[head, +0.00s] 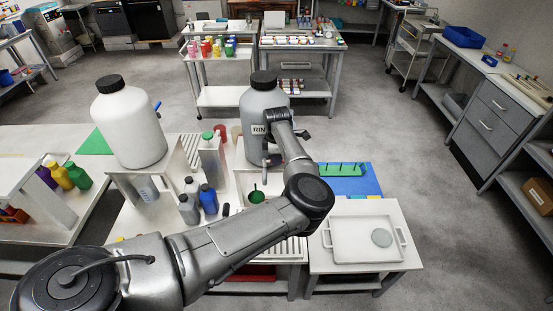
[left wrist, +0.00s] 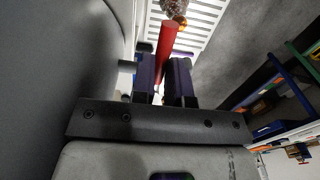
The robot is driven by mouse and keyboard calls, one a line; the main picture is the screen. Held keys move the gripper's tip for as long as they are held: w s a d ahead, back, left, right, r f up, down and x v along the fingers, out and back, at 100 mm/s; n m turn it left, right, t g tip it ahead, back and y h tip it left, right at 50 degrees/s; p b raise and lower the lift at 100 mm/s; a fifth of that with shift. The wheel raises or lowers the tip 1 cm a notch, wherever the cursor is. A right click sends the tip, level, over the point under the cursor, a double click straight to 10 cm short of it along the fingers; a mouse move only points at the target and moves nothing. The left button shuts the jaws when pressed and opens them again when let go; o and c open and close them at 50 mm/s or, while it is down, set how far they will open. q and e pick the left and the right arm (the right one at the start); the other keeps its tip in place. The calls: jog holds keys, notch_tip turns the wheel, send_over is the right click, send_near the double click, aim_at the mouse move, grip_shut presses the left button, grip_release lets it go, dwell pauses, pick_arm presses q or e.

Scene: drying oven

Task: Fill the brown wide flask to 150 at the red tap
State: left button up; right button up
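My left gripper (left wrist: 163,85) shows in the left wrist view with its two dark fingers close together. A slim red bar (left wrist: 166,42), perhaps the red tap's handle, runs down toward the narrow gap between them. I cannot tell whether the fingers touch it. In the head view my left arm reaches the front of a grey, black-capped carboy (head: 259,101) with a partly hidden label. The arm and wrist hide its tap there. I cannot make out the brown wide flask with certainty; a speckled brownish thing (left wrist: 174,6) is cut off at the wrist view's top. My right gripper is not in view.
A white carboy (head: 127,128) stands on a raised stand at left. Small grey and blue bottles (head: 208,199) and a dark green vessel (head: 256,196) stand near my forearm. A white tray (head: 352,241) with a pale disc and a blue mat (head: 352,183) lie at right.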

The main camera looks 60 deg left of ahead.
pick_arm(q)
jog(key=o, duration=0.5)
notch_tip(320, 180, up, 14)
jog(key=b, duration=0.1)
dwell(0.5)
jog(key=shift+f, duration=0.1)
